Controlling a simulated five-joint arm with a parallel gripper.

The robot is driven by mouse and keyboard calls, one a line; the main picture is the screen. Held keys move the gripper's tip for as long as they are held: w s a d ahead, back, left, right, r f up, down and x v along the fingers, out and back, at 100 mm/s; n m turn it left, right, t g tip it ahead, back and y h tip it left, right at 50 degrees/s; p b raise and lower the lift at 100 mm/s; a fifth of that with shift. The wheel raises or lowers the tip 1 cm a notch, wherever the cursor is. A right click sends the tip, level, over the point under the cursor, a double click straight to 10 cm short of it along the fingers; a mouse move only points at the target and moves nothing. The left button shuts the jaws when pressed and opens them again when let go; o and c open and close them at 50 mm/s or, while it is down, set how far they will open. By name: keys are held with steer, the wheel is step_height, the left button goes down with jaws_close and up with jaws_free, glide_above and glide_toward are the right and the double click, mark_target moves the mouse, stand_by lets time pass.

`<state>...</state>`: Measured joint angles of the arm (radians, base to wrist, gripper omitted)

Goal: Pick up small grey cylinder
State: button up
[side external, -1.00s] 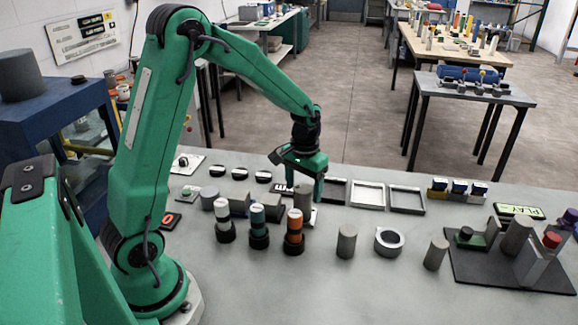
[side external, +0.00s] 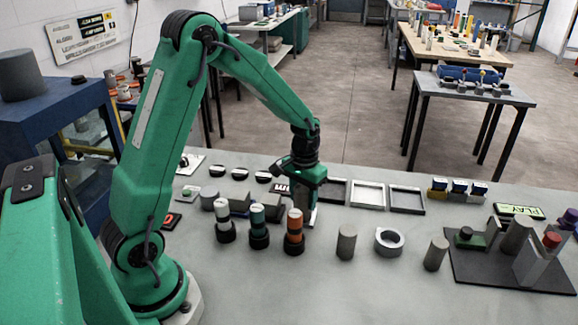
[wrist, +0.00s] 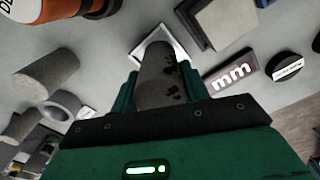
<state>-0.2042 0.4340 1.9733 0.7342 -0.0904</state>
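A small grey cylinder (wrist: 158,75) stands upright in the wrist view, its foot at a white square frame (wrist: 172,44). My gripper (wrist: 158,88) has its two green fingers on either side of the cylinder, very close to its sides. Whether they press on it cannot be told. The gripper body hides the cylinder's near end. In the side view my gripper (side external: 303,178) points down behind the orange-and-grey stack (side external: 294,230), and the cylinder there is mostly hidden.
Dark-based stacks with white (side external: 223,220) and teal (side external: 258,225) parts stand left of the orange one. Other grey cylinders (side external: 346,242) (side external: 436,254) and a grey ring (side external: 389,241) stand right. Square trays (side external: 367,201) lie behind. The table's front is clear.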

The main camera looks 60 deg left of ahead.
steer(key=c, duration=0.7)
steer(key=shift+r, duration=0.15)
steer(key=shift+r, duration=4.95)
